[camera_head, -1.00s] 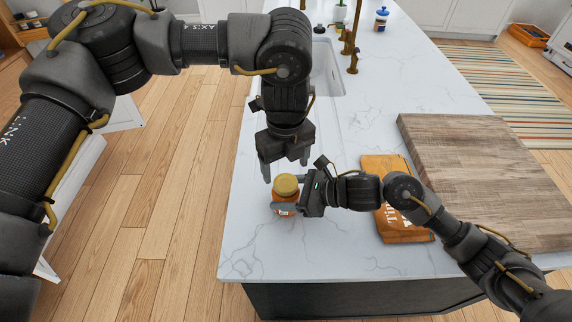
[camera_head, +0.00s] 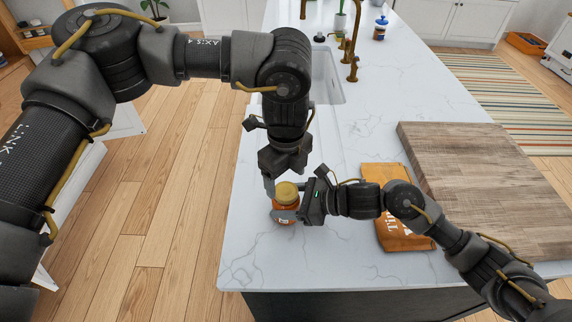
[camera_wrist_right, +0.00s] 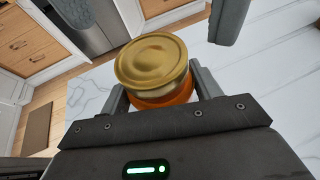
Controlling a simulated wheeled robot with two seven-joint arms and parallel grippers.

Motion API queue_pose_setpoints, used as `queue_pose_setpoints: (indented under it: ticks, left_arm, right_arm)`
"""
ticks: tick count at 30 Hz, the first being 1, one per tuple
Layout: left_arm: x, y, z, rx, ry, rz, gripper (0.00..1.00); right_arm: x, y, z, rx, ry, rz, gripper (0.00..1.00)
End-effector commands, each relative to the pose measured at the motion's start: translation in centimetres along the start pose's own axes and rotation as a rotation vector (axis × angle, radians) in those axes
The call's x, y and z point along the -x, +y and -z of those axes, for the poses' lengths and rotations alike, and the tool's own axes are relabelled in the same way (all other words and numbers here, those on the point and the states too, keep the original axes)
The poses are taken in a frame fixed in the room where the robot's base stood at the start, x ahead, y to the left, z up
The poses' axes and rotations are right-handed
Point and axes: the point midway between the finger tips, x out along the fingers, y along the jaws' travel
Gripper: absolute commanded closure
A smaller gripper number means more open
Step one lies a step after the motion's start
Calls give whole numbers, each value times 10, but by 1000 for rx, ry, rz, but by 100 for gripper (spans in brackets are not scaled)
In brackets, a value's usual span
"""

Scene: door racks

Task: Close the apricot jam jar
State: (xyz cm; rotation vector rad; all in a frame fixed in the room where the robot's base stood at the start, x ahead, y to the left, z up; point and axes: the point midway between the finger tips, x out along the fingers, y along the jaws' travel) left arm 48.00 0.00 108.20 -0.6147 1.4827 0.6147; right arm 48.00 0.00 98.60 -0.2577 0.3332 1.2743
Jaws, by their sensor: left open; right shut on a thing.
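The apricot jam jar (camera_head: 284,217) stands upright near the counter's left edge, orange with a gold lid (camera_head: 287,191) on top. My right gripper (camera_head: 291,212) is shut on the jar's body from the right. In the right wrist view its fingers flank the orange jar (camera_wrist_right: 165,97) below the gold lid (camera_wrist_right: 152,60). I cannot tell whether the lid is tight. My left gripper (camera_head: 286,180) points down from above, open, its fingers around or just above the lid; contact is not clear. Dark finger parts of it show at the top of the right wrist view (camera_wrist_right: 230,18).
An orange packet (camera_head: 398,222) lies right of the jar, partly under my right arm. A large wooden board (camera_head: 485,180) lies beyond it. A sink (camera_head: 328,75) with brass taps (camera_head: 353,65) is behind. The counter front (camera_head: 300,268) is clear.

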Motion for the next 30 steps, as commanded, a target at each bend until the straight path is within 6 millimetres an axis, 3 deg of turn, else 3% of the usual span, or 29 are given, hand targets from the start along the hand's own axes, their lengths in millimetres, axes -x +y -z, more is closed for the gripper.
queue_pose_setpoints:
  ticks: [9, 20, 30]
  left_arm:
    - [-33, 0, 0, -1, -1, 0, 25]
    - [-36, 0, 0, -1, -1, 0, 25]
    - [-36, 0, 0, -1, -1, 0, 70]
  right_arm:
    - [0, 0, -1, 1, -1, 1, 100]
    - [0, 0, -1, 1, -1, 1, 100]
    - [0, 0, -1, 1, -1, 1, 100]
